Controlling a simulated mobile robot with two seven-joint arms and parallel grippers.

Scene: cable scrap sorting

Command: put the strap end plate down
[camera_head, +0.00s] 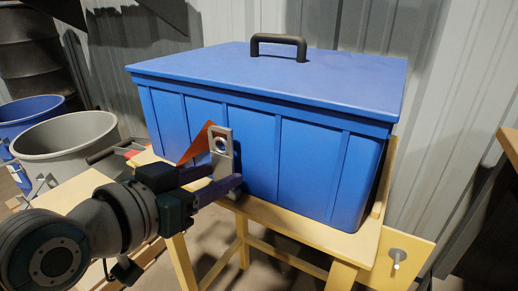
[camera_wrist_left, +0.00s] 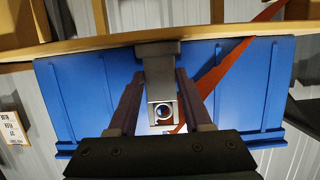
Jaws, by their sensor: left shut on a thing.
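The strap end plate (camera_head: 222,143) is a grey metal plate with a round hole near its top. It stands upright in front of the blue box (camera_head: 255,150), near the wooden stand's front edge. An orange strap (camera_head: 196,146) shows beside it and slants down to the left. My left gripper (camera_head: 222,186) is shut on the plate's lower part. In the left wrist view, the plate (camera_wrist_left: 160,85) sits between my two fingers and the strap (camera_wrist_left: 225,70) runs off to the upper right. I cannot tell whether the plate touches the box or stand. My right gripper is not in view.
The blue box has a flat lid with a black handle (camera_head: 279,46) and fills most of the wooden stand (camera_head: 310,235). A grey bin (camera_head: 68,140) and a blue bin (camera_head: 30,108) stand at the left. A narrow bare strip of stand shows before the box.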

